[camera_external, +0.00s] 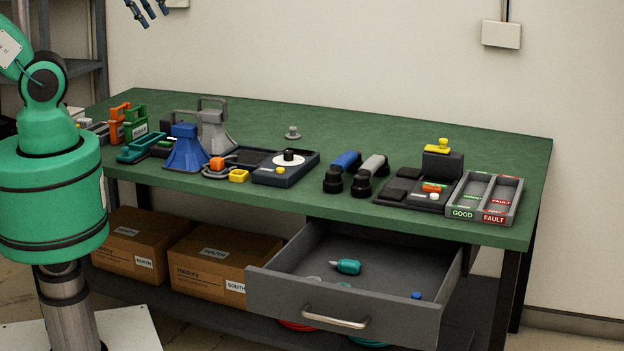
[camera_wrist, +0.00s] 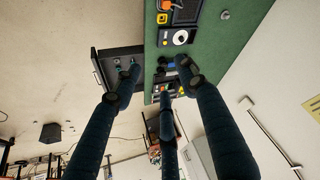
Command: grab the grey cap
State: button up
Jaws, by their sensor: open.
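The grey cap (camera_external: 293,133) is a small knobbed piece standing alone on the green bench top, behind the dark tray. It also shows in the wrist view (camera_wrist: 225,15) as a small grey shape near the top, right of the fingers. My gripper (camera_external: 148,12) shows only by its dark fingertips at the top left edge of the external view, high above the bench and well away from the cap. In the wrist view, my gripper (camera_wrist: 160,78) has its three dark fingers spread, with nothing between them.
A dark tray with a white disc (camera_external: 288,160) lies in front of the cap. A grey horn (camera_external: 214,128) and blue horn (camera_external: 185,150) stand to its left. Blue (camera_external: 345,162) and grey (camera_external: 372,167) handsets lie right. The drawer (camera_external: 345,295) is open. The bench behind is clear.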

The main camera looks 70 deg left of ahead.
jog(key=w+a+f+n, duration=0.15)
jog(key=w+a, duration=0.25)
jog(key=w, duration=0.6)
jog(key=w+a+f+g, duration=0.15)
jog(key=w+a, duration=0.25)
jog(key=w, duration=0.6)
jog(key=w+a+f+n, duration=0.1)
jog(key=w+a+f, duration=0.25)
jog(key=w, duration=0.65)
jog(key=w+a+f, duration=0.5)
jog(key=a+f, duration=0.1)
jog(key=f, duration=0.2)
jog(key=w+a+f+n, duration=0.1)
jog(key=w+a+f, duration=0.5)
jog(key=f, duration=0.3)
jog(key=w+a+f+n+g+y, duration=0.1)
jog(key=w+a+f, duration=0.4)
jog(key=a+f, duration=0.2)
jog(key=shift+x, duration=1.05)
jog(key=shift+d, duration=0.15)
jog(key=b, duration=0.1)
send_over(293, 132)
jog(key=s, duration=0.1)
jog(key=shift+f, duration=4.15)
jog(key=shift+f, duration=0.15)
